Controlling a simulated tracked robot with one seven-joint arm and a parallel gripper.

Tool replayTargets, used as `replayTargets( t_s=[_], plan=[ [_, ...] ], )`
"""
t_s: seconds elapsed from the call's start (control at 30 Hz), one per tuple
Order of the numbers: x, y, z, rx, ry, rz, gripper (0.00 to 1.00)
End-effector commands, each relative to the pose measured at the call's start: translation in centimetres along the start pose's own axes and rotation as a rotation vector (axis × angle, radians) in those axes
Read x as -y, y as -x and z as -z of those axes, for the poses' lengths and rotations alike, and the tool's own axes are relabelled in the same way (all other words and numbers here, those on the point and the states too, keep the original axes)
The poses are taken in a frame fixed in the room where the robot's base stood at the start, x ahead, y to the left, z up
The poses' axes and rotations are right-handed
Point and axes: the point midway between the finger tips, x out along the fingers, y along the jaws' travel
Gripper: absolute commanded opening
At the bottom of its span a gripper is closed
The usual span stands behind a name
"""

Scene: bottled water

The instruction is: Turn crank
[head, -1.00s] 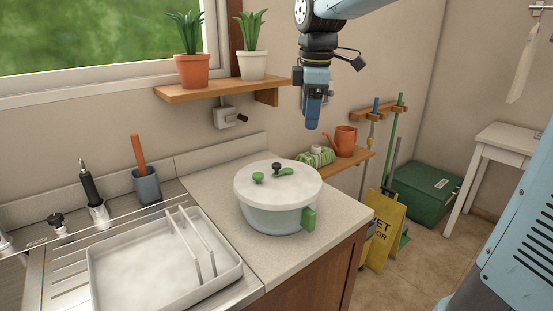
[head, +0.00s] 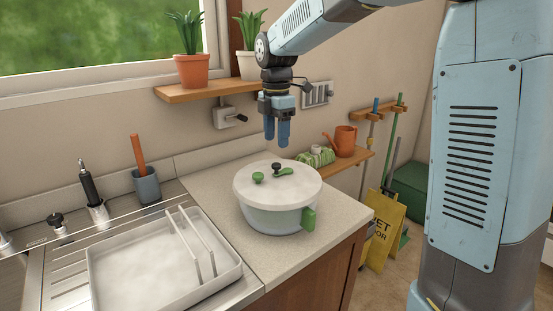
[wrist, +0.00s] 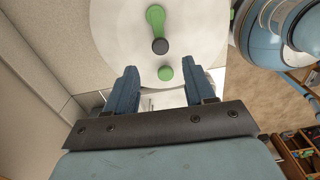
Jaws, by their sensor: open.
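A white-lidded pot-like container (head: 250,216) with a green side handle (head: 308,219) stands upright on the counter. On its lid (head: 258,192) is a small crank (head: 286,171), a green arm with a black knob (head: 277,166) at one end. A separate green knob (head: 258,178) sits left of it. My gripper (head: 276,143) is open and empty above the lid's back part, pointing down, apart from the crank. In the wrist view, the crank arm (wrist: 155,18) and black knob (wrist: 160,46) lie beyond the fingertips, and the green knob (wrist: 165,73) shows between the fingers.
A white tray (head: 110,290) with a wire rack is left of the container. A shelf (head: 215,90) with potted plants and a wall box (head: 226,117) are behind my gripper. A watering can (head: 345,140) and yellow sign (head: 384,235) stand right. Counter around the container is clear.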

Motion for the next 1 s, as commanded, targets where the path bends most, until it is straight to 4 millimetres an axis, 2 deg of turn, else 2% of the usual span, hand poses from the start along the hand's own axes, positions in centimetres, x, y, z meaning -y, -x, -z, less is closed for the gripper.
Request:
replayTargets(
  t_s=[0.2, 0.4, 0.6, 0.87, 1.0],
  plan=[
    [0.0, -3.8, 0.0, 0.0, -0.001, 0.002, 0.54],
    [0.0, -6.2, 0.0, 0.0, -0.001, 0.001, 0.54],
    [0.0, -7.2, 0.0, 0.0, -0.002, 0.001, 0.54],
    [0.0, -7.3, -0.1, 0.0, -0.002, 0.0, 0.54],
    [0.0, -7.3, -0.1, 0.0, -0.003, 0.0, 0.41]
  ],
)
